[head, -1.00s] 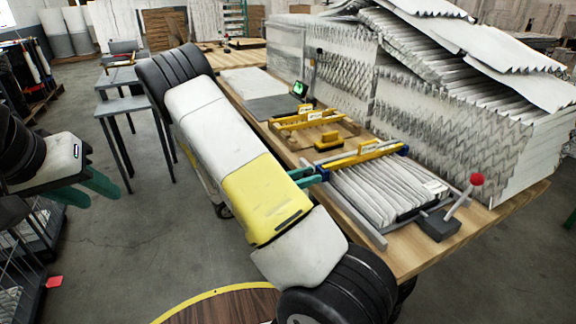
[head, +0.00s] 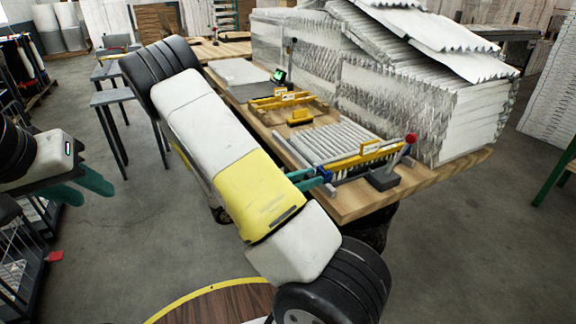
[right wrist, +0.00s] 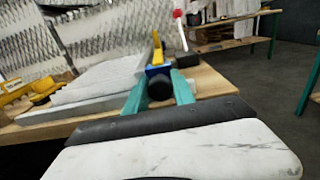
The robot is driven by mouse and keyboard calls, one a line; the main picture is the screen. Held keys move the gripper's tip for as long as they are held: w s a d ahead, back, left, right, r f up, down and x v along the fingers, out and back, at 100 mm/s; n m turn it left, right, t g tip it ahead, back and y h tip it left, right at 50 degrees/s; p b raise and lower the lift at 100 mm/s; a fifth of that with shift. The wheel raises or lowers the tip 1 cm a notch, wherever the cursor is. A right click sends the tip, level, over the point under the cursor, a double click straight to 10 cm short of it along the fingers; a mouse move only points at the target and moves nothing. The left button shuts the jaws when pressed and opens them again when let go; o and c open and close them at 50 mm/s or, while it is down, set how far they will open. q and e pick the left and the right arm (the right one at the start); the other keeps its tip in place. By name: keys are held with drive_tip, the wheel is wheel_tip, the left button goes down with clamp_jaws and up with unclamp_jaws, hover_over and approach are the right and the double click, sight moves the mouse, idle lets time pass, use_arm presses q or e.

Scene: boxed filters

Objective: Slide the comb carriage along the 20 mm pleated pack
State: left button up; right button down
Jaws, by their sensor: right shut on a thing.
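The comb carriage (head: 350,163), a yellow bar with blue ends and a small label, spans the white pleated pack (head: 322,141) near its near end, close to the red-knobbed lever (head: 408,139). Most of the pleats lie behind the carriage. My right gripper (head: 322,180) is shut on the carriage's near-side handle. In the right wrist view, its green fingers (right wrist: 160,92) flank the dark round handle (right wrist: 160,86), with the yellow bar (right wrist: 157,48) beyond. My left gripper (head: 85,188) is open and empty over the floor at the left, away from the table.
The wooden table (head: 350,205) also carries yellow-barred frames (head: 280,101) and a small yellow block (head: 300,118) farther back. A tall stack of pleated filters (head: 400,100) stands along the far side. The lever's dark base sits close to the carriage. Grey stools (head: 118,97) stand left.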

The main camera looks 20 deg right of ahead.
drive_tip(key=shift+s, duration=0.45)
drive_tip(key=c, duration=1.1)
unclamp_jaws()
drive_tip(key=a, duration=0.7)
drive_tip(key=shift+s+a, duration=0.25)
drive_tip(key=shift+a, duration=0.15)
